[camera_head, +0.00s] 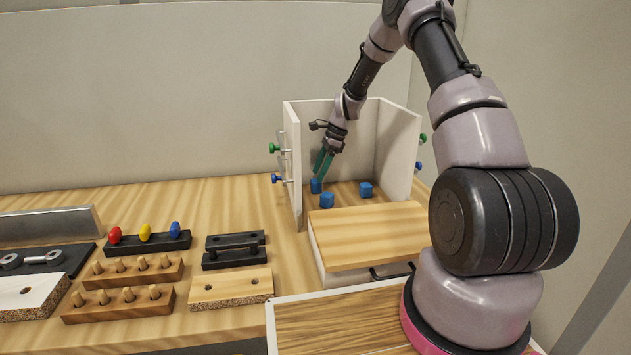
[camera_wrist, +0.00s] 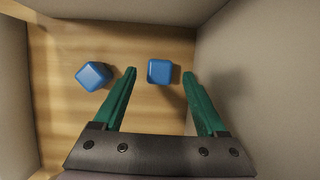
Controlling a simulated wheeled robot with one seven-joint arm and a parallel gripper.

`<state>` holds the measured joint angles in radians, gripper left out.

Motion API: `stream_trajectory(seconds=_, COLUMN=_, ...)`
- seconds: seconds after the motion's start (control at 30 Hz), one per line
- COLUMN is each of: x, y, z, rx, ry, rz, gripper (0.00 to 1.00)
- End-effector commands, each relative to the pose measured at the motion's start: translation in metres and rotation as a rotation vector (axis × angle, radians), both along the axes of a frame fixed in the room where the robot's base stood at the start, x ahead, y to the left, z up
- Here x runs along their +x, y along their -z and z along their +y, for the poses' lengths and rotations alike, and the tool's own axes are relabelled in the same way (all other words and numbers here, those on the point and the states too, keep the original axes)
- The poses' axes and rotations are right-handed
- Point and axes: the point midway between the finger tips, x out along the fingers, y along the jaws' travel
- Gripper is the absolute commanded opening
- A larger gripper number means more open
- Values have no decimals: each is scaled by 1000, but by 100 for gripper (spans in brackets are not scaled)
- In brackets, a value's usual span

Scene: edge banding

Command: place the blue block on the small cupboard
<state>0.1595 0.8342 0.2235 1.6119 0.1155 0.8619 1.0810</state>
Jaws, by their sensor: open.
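Three blue blocks lie on the wooden floor of a white-walled compartment in the head view: a left one (camera_head: 315,186), a front one (camera_head: 327,200) and a right one (camera_head: 366,189). My gripper (camera_head: 323,166) reaches down into the compartment, close to the left block. In the wrist view my gripper (camera_wrist: 160,73) is open. One blue block (camera_wrist: 160,71) appears between its green fingertips, and another blue block (camera_wrist: 94,76) lies outside the left finger. Whether the fingers are level with the block is unclear. A low white unit with a wooden top (camera_head: 370,235) and dark handle, seemingly the small cupboard, stands in front.
The compartment's white side walls (camera_head: 398,150) stand close around my gripper, with green and blue knobs outside. The low unit's top is bare.

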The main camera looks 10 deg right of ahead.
Motion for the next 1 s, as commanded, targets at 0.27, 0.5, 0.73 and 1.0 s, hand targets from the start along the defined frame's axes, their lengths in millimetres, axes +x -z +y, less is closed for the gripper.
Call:
stream_trajectory(seconds=0.27, x=0, y=-53, z=-22, rx=-1, ry=0, rz=-2, gripper=74)
stream_trajectory(seconds=0.5, x=-2, y=-76, z=-29, rx=-4, ry=-9, rz=-9, gripper=74)
stream_trajectory(seconds=0.73, x=-35, y=-156, z=-28, rx=-67, ry=-159, rz=-147, gripper=74)
stream_trajectory(seconds=1.0, x=-126, y=-269, z=-30, rx=-199, ry=-439, rz=-385, gripper=74)
